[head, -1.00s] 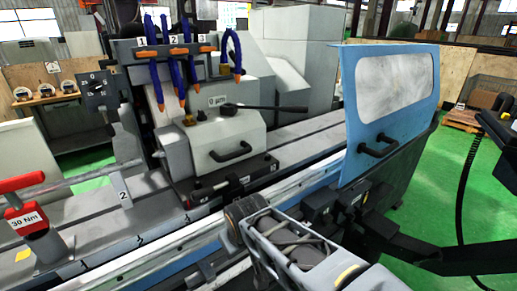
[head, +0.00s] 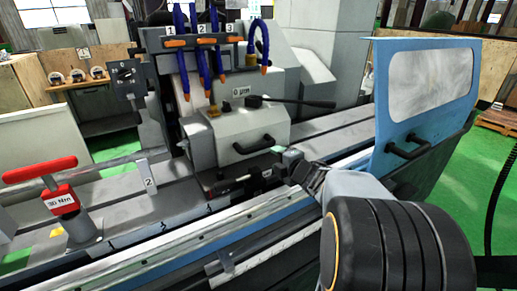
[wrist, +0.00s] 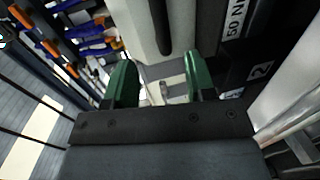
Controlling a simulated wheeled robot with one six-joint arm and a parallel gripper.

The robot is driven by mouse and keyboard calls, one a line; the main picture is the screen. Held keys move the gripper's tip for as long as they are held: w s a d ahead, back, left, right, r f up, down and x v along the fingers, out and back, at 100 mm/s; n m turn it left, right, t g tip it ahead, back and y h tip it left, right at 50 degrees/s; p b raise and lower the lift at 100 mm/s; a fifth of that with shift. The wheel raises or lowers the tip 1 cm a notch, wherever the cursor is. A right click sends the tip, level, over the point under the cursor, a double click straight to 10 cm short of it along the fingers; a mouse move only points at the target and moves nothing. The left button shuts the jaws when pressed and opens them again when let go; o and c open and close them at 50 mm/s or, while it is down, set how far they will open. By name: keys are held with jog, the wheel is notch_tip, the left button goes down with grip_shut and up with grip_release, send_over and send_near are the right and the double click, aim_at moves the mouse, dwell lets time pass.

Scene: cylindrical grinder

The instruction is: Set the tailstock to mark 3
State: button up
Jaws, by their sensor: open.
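The tailstock (head: 235,130) is a grey housing on the machine bed, with a "0 µm" label, a black lever on top and a black bar handle (head: 255,146) on its front. My gripper (head: 286,156), with green fingertips, is just right of this handle at the housing's lower front. In the wrist view, my gripper (wrist: 162,80) is open, its green fingers apart with nothing clearly held between them. A black bar (wrist: 160,25) shows beyond the fingers, and labels "50 N" and "2" show at right. Small marks along the bed edge (head: 165,228) are too small to read surely.
A blue guard door (head: 420,100) stands to the right. Blue hoses (head: 205,60) numbered 1 to 3 hang above the tailstock. A red-handled "30 Nm" tool (head: 60,200) stands at left. The bed right of the tailstock (head: 335,122) is clear.

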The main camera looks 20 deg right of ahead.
aim_at(260, 149)
jog(key=x, duration=1.2)
jog(key=shift+p, duration=0.4)
grip_shut()
